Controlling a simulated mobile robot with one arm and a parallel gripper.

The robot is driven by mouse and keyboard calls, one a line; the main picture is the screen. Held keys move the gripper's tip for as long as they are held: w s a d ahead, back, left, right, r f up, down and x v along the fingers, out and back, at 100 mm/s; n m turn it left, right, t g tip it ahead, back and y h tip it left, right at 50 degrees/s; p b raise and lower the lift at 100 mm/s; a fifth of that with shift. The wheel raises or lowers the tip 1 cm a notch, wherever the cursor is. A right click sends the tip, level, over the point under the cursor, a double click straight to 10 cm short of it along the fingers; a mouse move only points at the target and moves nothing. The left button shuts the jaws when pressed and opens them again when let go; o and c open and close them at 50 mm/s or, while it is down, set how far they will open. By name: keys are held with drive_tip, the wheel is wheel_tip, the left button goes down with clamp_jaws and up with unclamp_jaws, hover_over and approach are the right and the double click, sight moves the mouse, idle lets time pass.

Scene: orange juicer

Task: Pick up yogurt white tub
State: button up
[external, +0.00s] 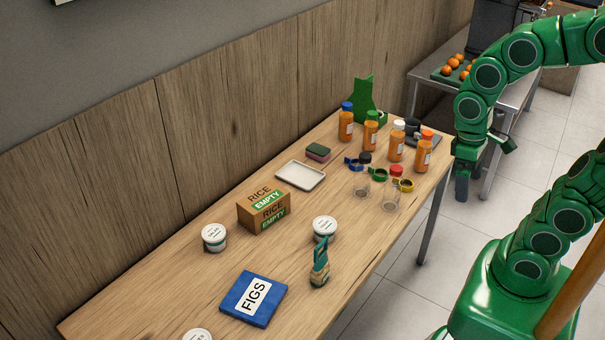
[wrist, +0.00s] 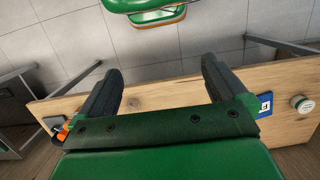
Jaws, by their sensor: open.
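Three white tubs with printed lids stand on the wooden table (external: 150,300) in the external view. One tub (external: 214,237) is left of the rice boxes, another tub (external: 325,229) is right of them, and a third tub (external: 198,335) is cut off by the bottom edge. I cannot read which lid says yogurt. My gripper (external: 462,186) hangs beyond the table's right end, well away from all tubs. In the wrist view my gripper (wrist: 163,66) is open and empty, with floor and table edge behind its fingers. One white tub (wrist: 301,103) shows at far right there.
A white tray (external: 300,175), sponge (external: 318,151) and several juice bottles (external: 396,141) stand farther back.

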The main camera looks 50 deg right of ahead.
drive_tip(key=w+a, duration=0.3)
drive_tip(key=w, duration=0.2)
drive_tip(key=w+d+f+n+g+h, duration=0.2)
drive_tip(key=w+d+f+n+h, duration=0.15)
drive_tip(key=d+f+h, duration=0.55)
drive_tip(key=w+d+n+t+h, duration=0.2)
drive_tip(key=w+d+h, duration=0.1)
drive_tip(key=w+d, duration=0.15)
drive_tip(key=n+t+y, duration=0.3)
drive_tip(key=n+t, duration=1.5)
drive_tip(key=n, duration=0.7)
hover_over(330, 233)
drive_tip(key=s, duration=0.1)
wheel_tip(330, 233, down, 14)
drive_tip(key=shift+a+f, duration=0.2)
drive_tip(key=shift+f, duration=1.45)
drive_tip(key=shift+a+f, duration=0.15)
drive_tip(key=shift+f, duration=1.45)
drive_tip(key=shift+x, duration=1.5)
